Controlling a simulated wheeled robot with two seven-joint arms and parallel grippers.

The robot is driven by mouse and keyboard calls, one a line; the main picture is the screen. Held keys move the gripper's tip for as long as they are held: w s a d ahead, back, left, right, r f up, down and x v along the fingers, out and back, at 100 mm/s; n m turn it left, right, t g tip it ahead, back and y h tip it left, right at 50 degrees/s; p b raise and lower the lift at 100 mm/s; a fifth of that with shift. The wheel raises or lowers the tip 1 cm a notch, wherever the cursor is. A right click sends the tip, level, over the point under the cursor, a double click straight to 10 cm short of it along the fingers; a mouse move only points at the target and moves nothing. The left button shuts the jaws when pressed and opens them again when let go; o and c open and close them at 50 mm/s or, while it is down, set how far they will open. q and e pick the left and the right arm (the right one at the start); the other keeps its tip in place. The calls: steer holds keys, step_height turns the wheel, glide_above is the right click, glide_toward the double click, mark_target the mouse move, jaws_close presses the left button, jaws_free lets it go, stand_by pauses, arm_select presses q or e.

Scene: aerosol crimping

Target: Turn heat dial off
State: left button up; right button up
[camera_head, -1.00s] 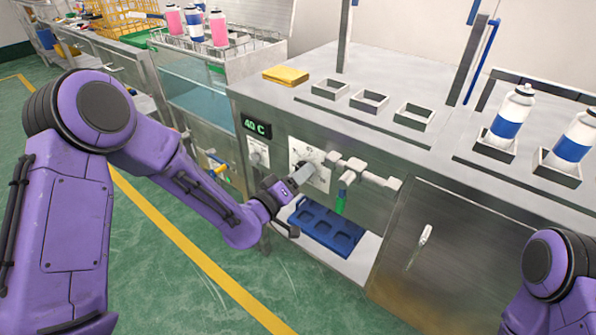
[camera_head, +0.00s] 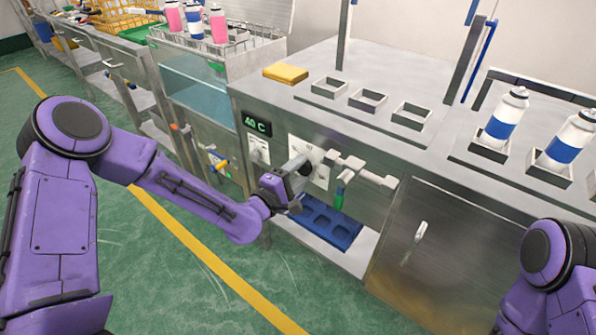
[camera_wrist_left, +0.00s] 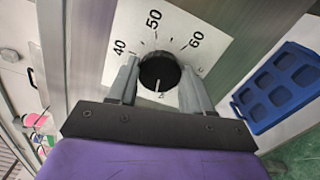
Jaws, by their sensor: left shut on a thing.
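The heat dial (camera_wrist_left: 160,72) is a round black knob on a white plate marked 40, 50 and 60 in the left wrist view. A white line on the knob points down in that picture, away from the 50. My left gripper (camera_wrist_left: 158,84) has one finger on each side of the knob and is shut on it. In the head view my left gripper (camera_head: 298,166) is at the white dial plate (camera_head: 321,178) on the cabinet front and hides most of the knob. The display (camera_head: 256,124) reads 40 C. My right gripper is out of view.
A blue tray (camera_head: 330,225) lies on the shelf below. A yellow sponge (camera_head: 286,74) and white-and-blue cans (camera_head: 506,118) are on top.

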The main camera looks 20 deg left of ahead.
arm_select(q)
steer(key=shift+n, duration=1.6)
steer(key=o, duration=1)
steer(key=shift+o, duration=0.2)
steer(key=shift+s, duration=0.1)
steer(key=v, duration=1)
steer(key=shift+s, duration=0.15)
steer(key=shift+a+r, duration=0.1)
